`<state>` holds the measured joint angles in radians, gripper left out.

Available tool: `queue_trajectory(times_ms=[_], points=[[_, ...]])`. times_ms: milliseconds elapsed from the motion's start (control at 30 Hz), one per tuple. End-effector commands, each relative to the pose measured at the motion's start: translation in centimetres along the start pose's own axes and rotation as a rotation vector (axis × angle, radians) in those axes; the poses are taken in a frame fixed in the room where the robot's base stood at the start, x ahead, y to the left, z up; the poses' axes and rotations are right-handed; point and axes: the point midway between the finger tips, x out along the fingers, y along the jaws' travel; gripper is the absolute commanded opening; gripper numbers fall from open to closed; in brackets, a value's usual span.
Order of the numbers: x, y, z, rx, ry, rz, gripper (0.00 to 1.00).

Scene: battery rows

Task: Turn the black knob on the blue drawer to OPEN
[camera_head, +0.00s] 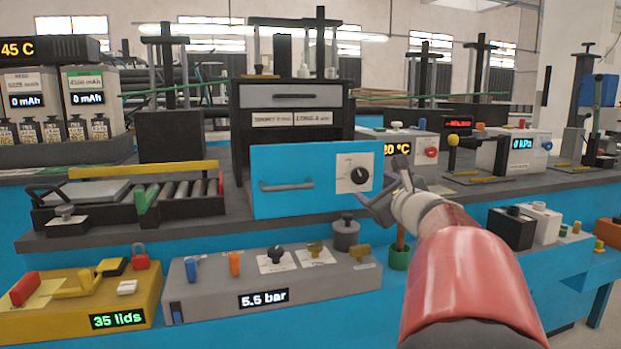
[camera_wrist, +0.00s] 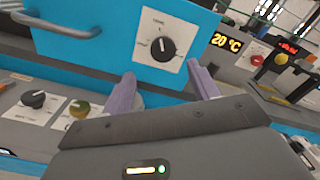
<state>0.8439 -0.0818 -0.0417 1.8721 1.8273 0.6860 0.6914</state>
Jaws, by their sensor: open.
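The blue drawer (camera_head: 318,200) stands in the middle of the bench in the head view, with a grey bar handle (camera_head: 287,186) on its left part. The black knob (camera_head: 359,175) sits on a white plate at the drawer's right side. In the wrist view the knob (camera_wrist: 162,49) shows above and beyond the fingers, its white pointer near upright. The lettering on the plate is too small to read. My gripper (camera_head: 380,188) is open and empty, to the right of and below the knob. In the wrist view its fingers (camera_wrist: 163,85) are apart, and neither touches the knob.
A grey box (camera_head: 200,292) with several knobs and a 5.5 bar display stands on the lower shelf in front. A grey cylindrical weight (camera_head: 346,236) stands at that box's back right. A 20 °C unit (camera_head: 421,150) is right of the drawer. The space before the knob looks free.

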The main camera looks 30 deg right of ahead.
Motion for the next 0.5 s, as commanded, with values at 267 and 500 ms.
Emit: queue_trajectory(times_ms=[267, 500], points=[[3.2, -0.7, -0.1, 0.022, -0.002, -0.014, 0.60], [6.7, -0.7, 0.0, 0.019, -0.003, -0.013, 0.60]])
